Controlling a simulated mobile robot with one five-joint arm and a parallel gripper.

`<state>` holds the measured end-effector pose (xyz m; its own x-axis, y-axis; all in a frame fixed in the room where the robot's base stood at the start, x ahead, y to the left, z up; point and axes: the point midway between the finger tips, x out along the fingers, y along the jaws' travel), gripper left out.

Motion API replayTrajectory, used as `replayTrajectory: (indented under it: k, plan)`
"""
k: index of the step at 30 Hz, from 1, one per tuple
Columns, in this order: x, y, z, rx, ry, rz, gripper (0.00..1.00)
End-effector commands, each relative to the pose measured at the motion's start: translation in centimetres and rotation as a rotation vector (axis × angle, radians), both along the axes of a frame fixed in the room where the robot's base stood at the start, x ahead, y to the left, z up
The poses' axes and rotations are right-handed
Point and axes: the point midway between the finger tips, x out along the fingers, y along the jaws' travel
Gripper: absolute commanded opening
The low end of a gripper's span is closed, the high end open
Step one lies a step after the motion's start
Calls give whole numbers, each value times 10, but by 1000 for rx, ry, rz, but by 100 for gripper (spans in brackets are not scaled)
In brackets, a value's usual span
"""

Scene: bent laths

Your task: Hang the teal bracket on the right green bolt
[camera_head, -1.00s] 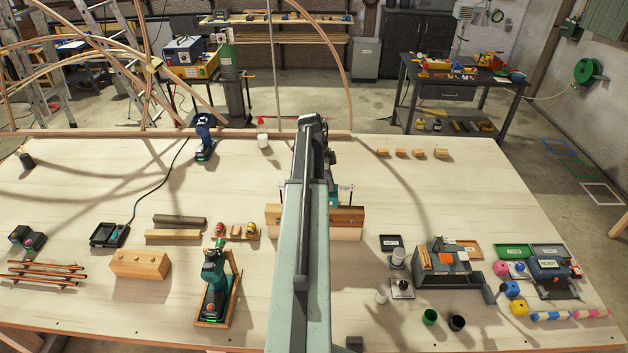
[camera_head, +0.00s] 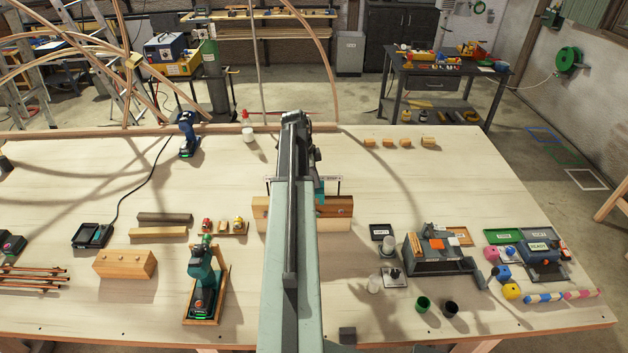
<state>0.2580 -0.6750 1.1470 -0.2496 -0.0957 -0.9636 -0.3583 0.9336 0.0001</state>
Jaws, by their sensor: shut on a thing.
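My arm reaches out over the bench, and its wrist hangs down at the far end. My gripper (camera_head: 318,179) is mostly hidden behind the arm. It is shut on the teal bracket (camera_head: 320,190), of which only a small teal patch shows to the right of the arm. The patch appears just in front of or above a wooden block (camera_head: 338,209); I cannot tell whether they touch. A thin dark bar with posts (camera_head: 340,182) shows at the block. The green bolts cannot be made out; the arm covers the middle of the block.
A teal drill in a wooden cradle (camera_head: 205,285) and a drilled wood block (camera_head: 125,264) stand left of the arm. A grey machine (camera_head: 435,252) with small trays stands to the right. Small wooden blocks (camera_head: 400,143) lie at the back right. Bare bench lies between.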

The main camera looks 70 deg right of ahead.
Motion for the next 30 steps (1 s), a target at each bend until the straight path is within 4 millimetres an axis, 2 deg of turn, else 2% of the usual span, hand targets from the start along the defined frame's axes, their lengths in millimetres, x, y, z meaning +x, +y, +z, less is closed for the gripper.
replayTrajectory:
  k: [8,30]
  plan:
    - [0,0,-2,0,0,1,0]
    - [1,1,-24,0,0,2,0]
